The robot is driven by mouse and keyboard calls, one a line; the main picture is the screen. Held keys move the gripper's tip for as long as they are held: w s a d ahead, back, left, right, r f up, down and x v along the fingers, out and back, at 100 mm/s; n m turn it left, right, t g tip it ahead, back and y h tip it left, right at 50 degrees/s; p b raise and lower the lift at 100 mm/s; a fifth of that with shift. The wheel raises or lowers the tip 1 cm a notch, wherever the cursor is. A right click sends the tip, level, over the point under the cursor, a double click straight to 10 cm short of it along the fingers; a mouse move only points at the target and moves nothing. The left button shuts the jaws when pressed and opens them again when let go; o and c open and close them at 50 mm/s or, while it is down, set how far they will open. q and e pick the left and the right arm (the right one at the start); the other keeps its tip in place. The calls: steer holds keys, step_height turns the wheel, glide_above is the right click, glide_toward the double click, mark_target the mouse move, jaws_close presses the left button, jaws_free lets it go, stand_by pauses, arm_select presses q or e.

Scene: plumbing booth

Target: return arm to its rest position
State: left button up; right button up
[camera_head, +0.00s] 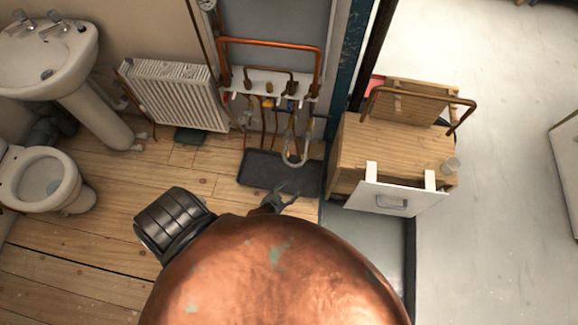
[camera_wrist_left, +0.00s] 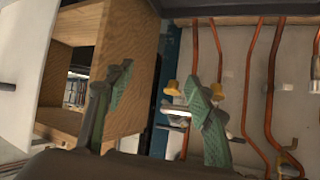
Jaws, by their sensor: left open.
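My left gripper (camera_head: 283,196) shows small near the middle of the head view, above the floor by the dark mat (camera_head: 262,172). Most of the arm behind it is hidden. In the left wrist view the gripper (camera_wrist_left: 160,95) has its two greenish fingers spread apart, with nothing between them. Beyond the fingers, that view shows the wooden cabinet on the left and copper pipes (camera_wrist_left: 272,80) on the right. My right gripper is in neither view.
Copper pipework (camera_head: 268,42) and a radiator (camera_head: 175,95) are along the wall. A wooden cabinet (camera_head: 390,150) with its white-fronted drawer (camera_head: 395,200) pulled out stands to the right. A basin (camera_head: 45,55) and toilet (camera_head: 45,180) are at left. Wooden floor between is clear.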

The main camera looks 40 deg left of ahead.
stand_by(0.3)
arm_select(q)
steer(key=s+f+g+p, duration=0.2)
steer(key=s+f+g, duration=0.1)
steer(key=s, duration=1.1)
steer(key=s+a+f+g+p, duration=0.1)
steer(key=s+f+g, duration=0.3)
steer(key=s, duration=1.1)
steer(key=s+f+m+g+p, duration=0.1)
steer(key=s+f+g, duration=0.3)
steer(key=s, duration=1)
steer(key=shift+s+a+h+p, duration=0.15)
steer(key=shift+a+h+p, duration=0.15)
steer(key=shift+p, duration=0.6)
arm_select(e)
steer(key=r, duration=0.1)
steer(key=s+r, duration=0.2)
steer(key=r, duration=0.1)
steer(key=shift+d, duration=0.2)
